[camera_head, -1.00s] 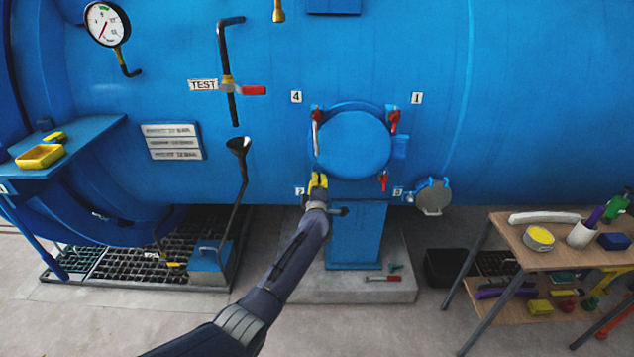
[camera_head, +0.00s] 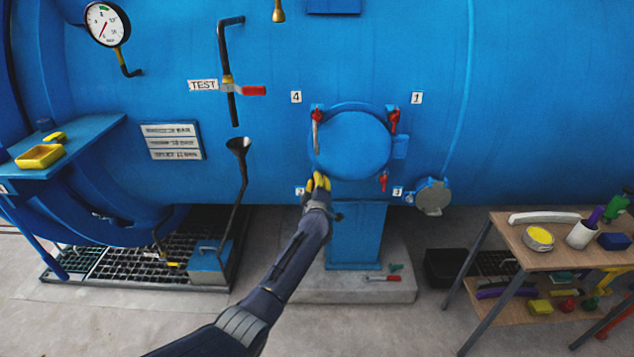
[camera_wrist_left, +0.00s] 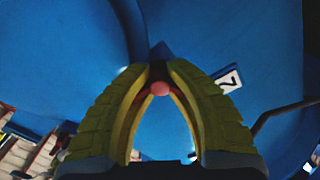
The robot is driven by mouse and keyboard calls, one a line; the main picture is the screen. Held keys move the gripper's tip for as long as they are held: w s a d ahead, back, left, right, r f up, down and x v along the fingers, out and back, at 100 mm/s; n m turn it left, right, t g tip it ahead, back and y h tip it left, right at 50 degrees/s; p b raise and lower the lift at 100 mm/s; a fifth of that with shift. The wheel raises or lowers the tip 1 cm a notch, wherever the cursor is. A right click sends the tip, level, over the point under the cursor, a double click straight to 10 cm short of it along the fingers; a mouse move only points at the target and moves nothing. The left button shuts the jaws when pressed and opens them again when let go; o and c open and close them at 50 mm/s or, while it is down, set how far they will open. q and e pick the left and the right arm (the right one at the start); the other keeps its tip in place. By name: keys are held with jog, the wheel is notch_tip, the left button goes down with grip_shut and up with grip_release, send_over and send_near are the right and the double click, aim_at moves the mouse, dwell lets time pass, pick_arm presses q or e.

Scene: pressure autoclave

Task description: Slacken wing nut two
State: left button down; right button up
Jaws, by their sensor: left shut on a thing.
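The round blue hatch cover (camera_head: 352,145) sits on the big blue vessel, with red wing nuts around its rim. Wing nut two, beside the label 2 (camera_head: 300,191), is hidden behind my gripper in the head view. In the left wrist view its red end (camera_wrist_left: 159,88) shows between the fingertips, near the label 2 (camera_wrist_left: 229,80). My left gripper (camera_head: 317,181) has yellow fingers and is shut on this wing nut at the lower left of the cover. It also fills the middle of the wrist view (camera_wrist_left: 157,80). My right gripper is not in view.
Other wing nuts are at upper left (camera_head: 316,116), upper right (camera_head: 395,121) and lower right (camera_head: 384,181). A blue pedestal (camera_head: 354,238) stands below the hatch. A wooden table (camera_head: 516,249) with tools is at right, and a funnel pipe (camera_head: 240,172) at left.

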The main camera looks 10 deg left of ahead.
pick_arm(q)
jog(key=shift+a, duration=0.1)
jog(key=c, duration=1.3)
grip_release()
jog(key=shift+s+d, duration=0.3)
jog(key=shift+s, duration=1.7)
jog(key=shift+s+d, duration=0.25)
jog(key=shift+s, duration=1.7)
jog(key=shift+s+d, duration=0.3)
jog(key=shift+s, duration=1.7)
